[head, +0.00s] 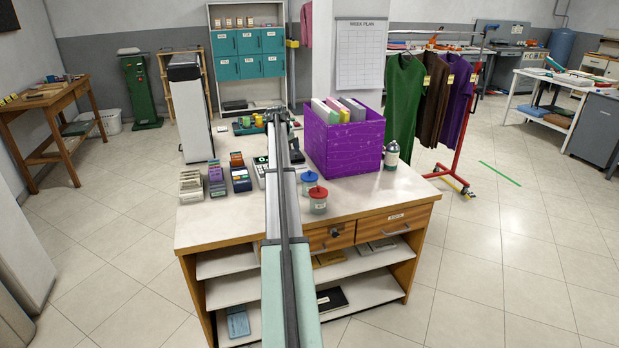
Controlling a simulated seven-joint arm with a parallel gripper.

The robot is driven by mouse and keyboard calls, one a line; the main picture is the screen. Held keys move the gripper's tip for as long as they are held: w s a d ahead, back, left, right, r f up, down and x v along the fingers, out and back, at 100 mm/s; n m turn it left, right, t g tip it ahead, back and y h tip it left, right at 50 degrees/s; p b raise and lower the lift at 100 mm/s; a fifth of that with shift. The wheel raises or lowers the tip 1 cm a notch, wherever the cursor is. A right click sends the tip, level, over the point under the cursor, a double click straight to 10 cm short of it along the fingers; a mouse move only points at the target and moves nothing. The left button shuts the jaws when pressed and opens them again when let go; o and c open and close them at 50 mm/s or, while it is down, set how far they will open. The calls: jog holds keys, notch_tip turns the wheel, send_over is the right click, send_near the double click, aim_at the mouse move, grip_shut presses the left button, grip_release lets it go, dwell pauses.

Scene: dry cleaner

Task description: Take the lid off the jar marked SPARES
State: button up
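Two small jars stand close together on the counter top (373,203), just right of my arm. One jar has a blue lid (309,178), and the jar nearer the front edge has a red lid (318,192). Both lids are on. Their markings are too small to read, so I cannot tell which is marked SPARES. My gripper (277,114) is at the far end of my outstretched arm, over the back of the counter, beyond both jars and apart from them. Its fingers are too small and partly hidden to tell whether they are open.
A purple box (345,152) holding files stands behind the jars, with a spray bottle (391,155) at its right. Card trays (191,184) and stacked coloured items (240,178) sit left of my arm. The counter's front right is clear. Garments hang on a red rack (461,130).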

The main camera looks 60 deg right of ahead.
aim_at(310, 174)
jog(key=s+d+r+m+g+y, duration=0.1)
jog(key=s+d+r+m+y, duration=0.1)
jog(key=s+r+m+y, duration=0.65)
jog(key=f+n+h, duration=0.1)
jog(key=f, duration=0.4)
jog(key=s+f+n+h, duration=0.1)
jog(key=f, duration=0.4)
jog(key=f+n+h, duration=0.1)
jog(key=f+h, duration=0.1)
jog(key=f, duration=0.3)
jog(key=shift+s+a+f+n, duration=0.15)
jog(key=shift+s+a+n, duration=0.05)
jog(key=shift+s+n, duration=0.2)
jog(key=shift+c, duration=0.3)
jog(key=c, duration=0.9)
